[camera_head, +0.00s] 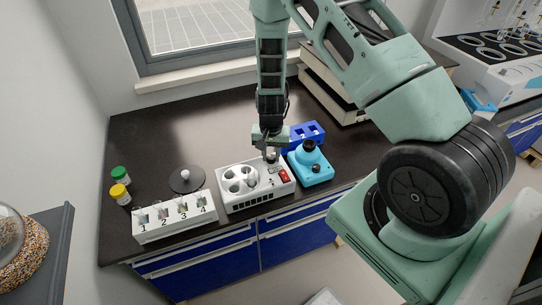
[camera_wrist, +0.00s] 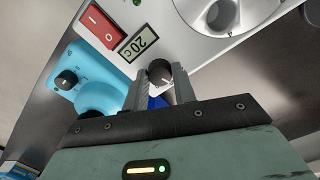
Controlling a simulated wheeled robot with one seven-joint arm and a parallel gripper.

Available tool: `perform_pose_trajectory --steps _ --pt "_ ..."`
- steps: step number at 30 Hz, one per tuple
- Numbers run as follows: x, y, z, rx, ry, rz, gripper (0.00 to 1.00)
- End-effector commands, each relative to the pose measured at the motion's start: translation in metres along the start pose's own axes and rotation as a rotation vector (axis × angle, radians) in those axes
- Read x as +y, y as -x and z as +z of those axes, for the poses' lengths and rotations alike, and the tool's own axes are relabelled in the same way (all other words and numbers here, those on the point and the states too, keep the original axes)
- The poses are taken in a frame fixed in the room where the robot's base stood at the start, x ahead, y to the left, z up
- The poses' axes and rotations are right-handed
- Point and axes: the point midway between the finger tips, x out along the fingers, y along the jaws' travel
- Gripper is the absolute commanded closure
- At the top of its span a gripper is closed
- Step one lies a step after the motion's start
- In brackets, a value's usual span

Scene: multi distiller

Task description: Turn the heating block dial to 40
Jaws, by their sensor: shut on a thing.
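The heating block (camera_head: 235,203) is a white box with round wells, standing near the front edge of the dark bench. In the wrist view its white top (camera_wrist: 184,33) shows a small display (camera_wrist: 137,44) that reads 20 C beside a red switch (camera_wrist: 102,24). The dark round dial (camera_wrist: 159,71) sits between my two fingertips. My gripper (camera_wrist: 160,84) is shut on the dial, one finger on each side. In the head view my gripper (camera_head: 270,150) points down at the block's back right corner, and the dial is mostly hidden.
A light blue device (camera_head: 312,172) with dark knobs stands close on the right. A dark blue rack (camera_head: 304,132) is behind it. A white numbered box (camera_head: 175,219), a black disc (camera_head: 181,185) and green (camera_head: 120,173) and yellow-capped (camera_head: 119,192) bottles are left. The back left bench is clear.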

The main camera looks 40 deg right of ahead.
Motion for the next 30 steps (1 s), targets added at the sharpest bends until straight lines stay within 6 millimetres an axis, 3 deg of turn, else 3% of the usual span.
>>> perform_pose_trajectory --steps 13,30 --pt "-0.0002 0.0003 0.0001 0.000 -0.264 0.000 0.96" --pt "-0.0004 0.0008 0.0000 0.000 -0.318 -0.001 0.96"
